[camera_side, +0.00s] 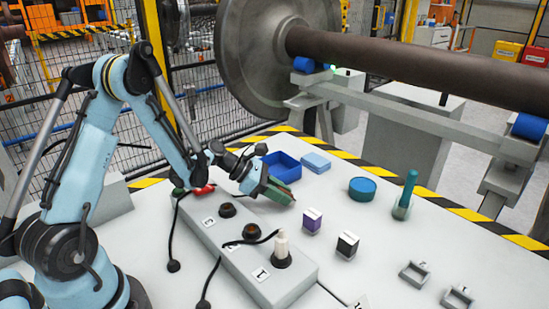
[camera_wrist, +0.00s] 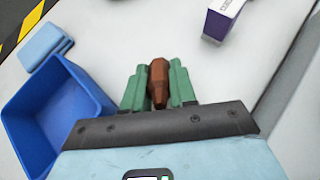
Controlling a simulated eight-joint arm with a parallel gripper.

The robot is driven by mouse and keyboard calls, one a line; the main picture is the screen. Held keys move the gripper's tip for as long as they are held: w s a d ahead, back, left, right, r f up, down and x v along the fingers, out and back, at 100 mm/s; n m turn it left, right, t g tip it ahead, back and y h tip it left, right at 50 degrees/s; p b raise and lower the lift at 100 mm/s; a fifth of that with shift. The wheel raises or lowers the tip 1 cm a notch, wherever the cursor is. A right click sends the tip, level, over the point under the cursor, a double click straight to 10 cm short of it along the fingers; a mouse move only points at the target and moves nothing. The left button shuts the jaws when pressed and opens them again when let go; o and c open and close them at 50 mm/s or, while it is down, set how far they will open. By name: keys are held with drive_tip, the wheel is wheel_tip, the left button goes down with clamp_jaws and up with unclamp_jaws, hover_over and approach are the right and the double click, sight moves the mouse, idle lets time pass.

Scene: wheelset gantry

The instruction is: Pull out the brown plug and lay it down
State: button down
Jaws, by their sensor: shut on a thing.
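My gripper (camera_side: 281,192) is beyond the grey socket box (camera_side: 240,258), low over the white table. In the wrist view its green fingers (camera_wrist: 160,84) are shut on the brown plug (camera_wrist: 158,80), one on each side. The plug is out of the box, with its tapered end toward the wrist. I cannot tell whether it touches the table. In the side view the fingers mostly hide it.
A blue bin (camera_side: 282,166) and a light blue block (camera_side: 316,161) lie behind the gripper. A purple box (camera_side: 312,221), a black box (camera_side: 347,245), a blue round tub (camera_side: 362,188) and a teal-handled tool in a holder (camera_side: 404,196) stand to the right. Loose black cables (camera_side: 212,283) trail near the socket box.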

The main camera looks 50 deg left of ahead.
drive_tip(key=shift+f, duration=0.3)
drive_tip(key=c, duration=0.8)
unclamp_jaws()
drive_tip(key=v, duration=1.2)
